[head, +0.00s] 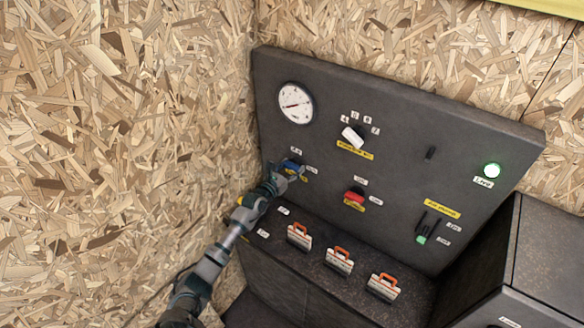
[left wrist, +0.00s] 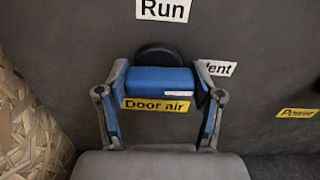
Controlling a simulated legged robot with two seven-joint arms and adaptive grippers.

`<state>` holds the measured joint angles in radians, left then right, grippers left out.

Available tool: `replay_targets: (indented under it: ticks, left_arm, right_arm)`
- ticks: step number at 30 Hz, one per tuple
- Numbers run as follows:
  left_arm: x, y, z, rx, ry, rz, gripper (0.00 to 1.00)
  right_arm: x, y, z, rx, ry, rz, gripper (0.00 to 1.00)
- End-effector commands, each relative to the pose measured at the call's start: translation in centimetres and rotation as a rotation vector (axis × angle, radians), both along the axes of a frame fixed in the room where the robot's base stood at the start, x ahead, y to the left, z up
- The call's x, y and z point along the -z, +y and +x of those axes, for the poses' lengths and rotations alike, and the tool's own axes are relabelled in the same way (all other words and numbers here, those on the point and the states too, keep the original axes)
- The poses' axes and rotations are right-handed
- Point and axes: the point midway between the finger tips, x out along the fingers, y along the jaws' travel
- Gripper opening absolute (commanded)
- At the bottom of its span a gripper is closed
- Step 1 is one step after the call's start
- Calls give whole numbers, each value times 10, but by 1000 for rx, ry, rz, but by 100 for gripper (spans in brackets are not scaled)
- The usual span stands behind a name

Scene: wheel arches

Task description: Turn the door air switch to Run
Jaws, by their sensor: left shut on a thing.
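The door air switch is a blue knob on the dark panel, seen in the left wrist view (left wrist: 160,80) and partly in the head view (head: 291,163). Its yellow "Door air" label (left wrist: 156,105) sits just below it. A white "Run" label (left wrist: 162,10) is above the knob and a partly covered label ending in "ent" (left wrist: 216,68) is at its right. The blue bar lies across, level in the wrist view, with a white mark near its right end. My left gripper (head: 283,178) is shut on the knob, one finger at each end. My right gripper is not in view.
The panel (head: 400,120) also carries a gauge (head: 295,103), a white selector (head: 352,136), a red knob (head: 354,198), a lit green lamp (head: 491,170) and a green-tipped lever (head: 421,239). Several orange-handled switches (head: 339,261) stand on the ledge below. A chipboard wall (head: 110,130) is close at the left.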

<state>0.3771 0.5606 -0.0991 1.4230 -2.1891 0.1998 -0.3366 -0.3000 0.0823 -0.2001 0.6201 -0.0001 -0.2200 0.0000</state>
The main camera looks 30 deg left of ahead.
Motion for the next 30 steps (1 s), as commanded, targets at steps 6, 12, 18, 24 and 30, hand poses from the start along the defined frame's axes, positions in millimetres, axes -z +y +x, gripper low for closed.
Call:
replay_targets:
  ticks: [6,12,18,24,30]
  left_arm:
    - [-3,1,0,-3,10,-122,31]
    - [-4,2,0,-4,23,-297,31]
    - [-4,3,0,-5,38,-488,31]
    - [-4,4,0,-6,52,-676,31]
    - [-3,5,0,-7,66,-865,31]
  right_arm:
    - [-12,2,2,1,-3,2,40]
    - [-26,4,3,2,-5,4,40]
    - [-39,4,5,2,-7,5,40]
    - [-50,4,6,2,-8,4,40]
    - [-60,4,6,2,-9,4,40]
